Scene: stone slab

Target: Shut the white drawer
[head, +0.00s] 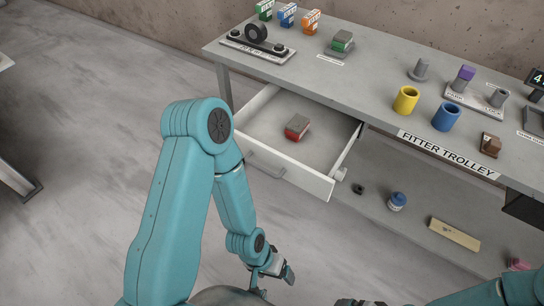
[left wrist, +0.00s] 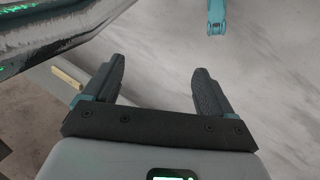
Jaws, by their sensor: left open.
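The white drawer (head: 315,182) is pulled out from under the grey trolley top, with its front panel towards me. A bar handle (head: 265,165) runs along that front. A red and grey block (head: 297,127) lies inside the drawer. My left gripper (head: 278,270) is below and in front of the drawer in the head view, apart from it. In the left wrist view its two fingers (left wrist: 158,70) are spread with nothing between them. My right gripper (head: 358,302) barely shows at the bottom edge, and its jaws cannot be made out.
The trolley top (head: 370,90) holds a yellow cup (head: 405,99), a blue cup (head: 447,117), small boxes and several other parts. The lower shelf (head: 415,215) carries a blue-capped jar (head: 397,201) and a wooden block (head: 454,234). The floor left of the drawer is clear.

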